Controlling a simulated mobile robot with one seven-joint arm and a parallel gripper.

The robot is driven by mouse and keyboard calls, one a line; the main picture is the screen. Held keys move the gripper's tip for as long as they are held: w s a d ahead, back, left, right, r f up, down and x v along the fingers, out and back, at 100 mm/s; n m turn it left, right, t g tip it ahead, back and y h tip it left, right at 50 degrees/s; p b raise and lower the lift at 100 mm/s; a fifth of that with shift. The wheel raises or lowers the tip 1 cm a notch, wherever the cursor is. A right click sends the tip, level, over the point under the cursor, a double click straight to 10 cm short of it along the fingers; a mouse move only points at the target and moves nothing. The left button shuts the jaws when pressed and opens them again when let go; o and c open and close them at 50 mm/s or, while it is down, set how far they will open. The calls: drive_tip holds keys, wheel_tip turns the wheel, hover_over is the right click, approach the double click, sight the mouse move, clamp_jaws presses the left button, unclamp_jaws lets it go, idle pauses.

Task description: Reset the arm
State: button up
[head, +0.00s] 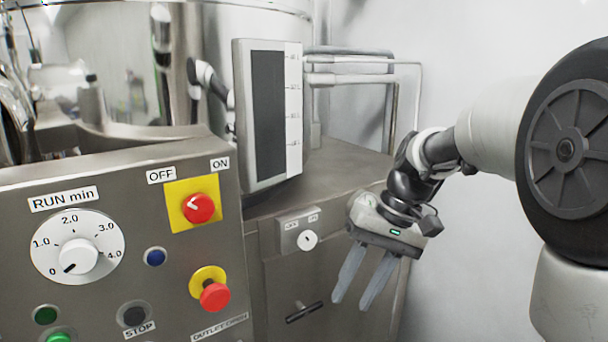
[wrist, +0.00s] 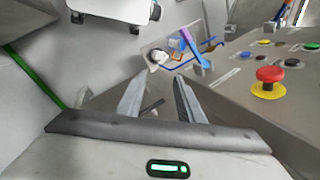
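My gripper (head: 353,303) hangs at the right of the head view, fingers pointing down and slightly left. It is in front of the steel cabinet, to the right of the small switch plate. Its two grey fingers are apart with nothing between them. In the wrist view my gripper (wrist: 160,84) also shows open and empty. The white knob (wrist: 156,57) on the small plate appears beyond the fingertips; I cannot tell the exact distance. The same knob (head: 308,240) is in the head view, left of my gripper and apart from it.
A steel control panel (head: 130,190) fills the left, with a RUN min dial (head: 78,256), a red switch on yellow (head: 198,208) and a red stop button (head: 214,295). A tall display (head: 268,115) stands behind. A black handle (head: 304,312) sits low on the cabinet. Pale wall lies behind my arm.

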drive_tip(key=s+d+r+t+h+p, duration=0.4)
drive_tip(key=s+r+t+p, duration=0.3)
drive_tip(key=s+r, duration=0.4)
drive_tip(key=shift+s+d+r+m, duration=0.2)
drive_tip(key=shift+s+d+m, duration=0.1)
drive_tip(key=shift+s, duration=1.2)
